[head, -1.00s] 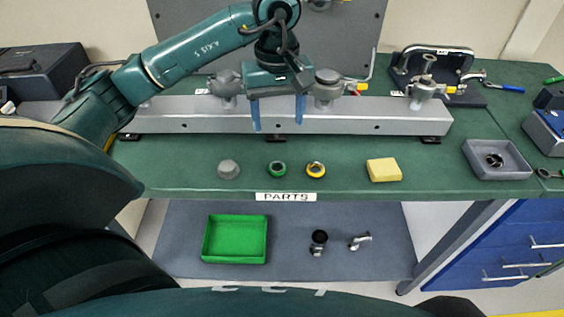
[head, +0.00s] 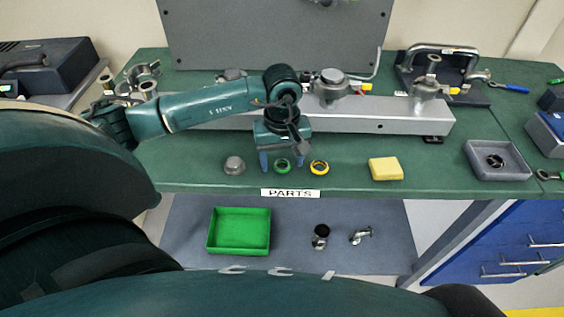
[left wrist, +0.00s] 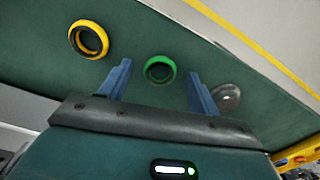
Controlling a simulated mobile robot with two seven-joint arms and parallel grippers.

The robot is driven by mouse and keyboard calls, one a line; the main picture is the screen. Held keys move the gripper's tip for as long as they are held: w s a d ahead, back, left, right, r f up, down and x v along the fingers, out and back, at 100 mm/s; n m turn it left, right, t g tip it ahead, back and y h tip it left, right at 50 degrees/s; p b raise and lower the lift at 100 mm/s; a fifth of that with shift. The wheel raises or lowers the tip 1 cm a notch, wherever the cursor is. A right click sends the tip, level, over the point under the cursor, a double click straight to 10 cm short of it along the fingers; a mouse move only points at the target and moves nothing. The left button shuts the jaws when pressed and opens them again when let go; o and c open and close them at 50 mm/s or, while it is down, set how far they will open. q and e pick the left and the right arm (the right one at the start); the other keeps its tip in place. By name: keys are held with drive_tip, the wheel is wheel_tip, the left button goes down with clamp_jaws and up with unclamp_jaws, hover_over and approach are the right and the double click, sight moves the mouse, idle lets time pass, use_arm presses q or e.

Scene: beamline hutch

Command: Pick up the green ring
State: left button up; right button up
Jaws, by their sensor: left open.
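The green ring (head: 282,166) lies on the green bench top near its front edge, between a grey knob and a yellow ring. My left gripper (head: 282,164) is open, with its blue fingers pointing down around the ring's place in the head view. In the left wrist view the green ring (left wrist: 159,70) shows beyond and between the two open fingertips (left wrist: 160,75), lying on the bench. Nothing is between the fingers' pads that I can see. My right gripper is not in view.
The yellow ring (head: 319,168) is close on the right, the grey knob (head: 234,165) close on the left. A yellow block (head: 385,169) and a grey tray (head: 498,175) stand further right. A metal rail (head: 385,115) runs behind. A green tray (head: 239,251) sits on the lower shelf.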

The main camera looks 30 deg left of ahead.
use_arm(q)
drive_tip(key=shift+c, duration=0.5)
drive_tip(key=c, duration=0.9)
drive_tip(key=shift+c, duration=0.2)
